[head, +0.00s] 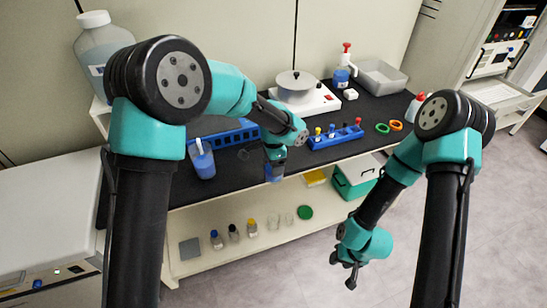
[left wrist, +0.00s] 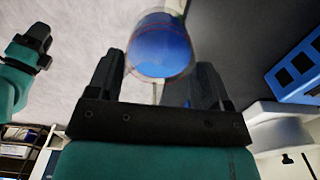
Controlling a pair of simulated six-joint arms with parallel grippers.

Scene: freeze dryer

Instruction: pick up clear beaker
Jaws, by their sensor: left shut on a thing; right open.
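My left gripper (head: 275,163) is shut on a clear beaker (head: 274,174) with blue contents, at the front edge of the black bench. In the left wrist view the beaker (left wrist: 160,48) sits between the two fingers of my left gripper (left wrist: 160,75), its round end towards the top of the picture. The left arm partly hides the beaker in the head view, and I cannot tell whether it touches the bench. My right gripper (head: 345,270) is open and empty, low in front of the bench over the floor. It also shows in the left wrist view (left wrist: 38,42).
A blue-filled container (head: 203,163) with a white stick stands on the bench at left, by a blue rack (head: 232,134). A blue tube rack (head: 336,138) and a hotplate (head: 303,101) with a pan stand farther right. The lower shelf (head: 200,265) holds several small bottles and glasses.

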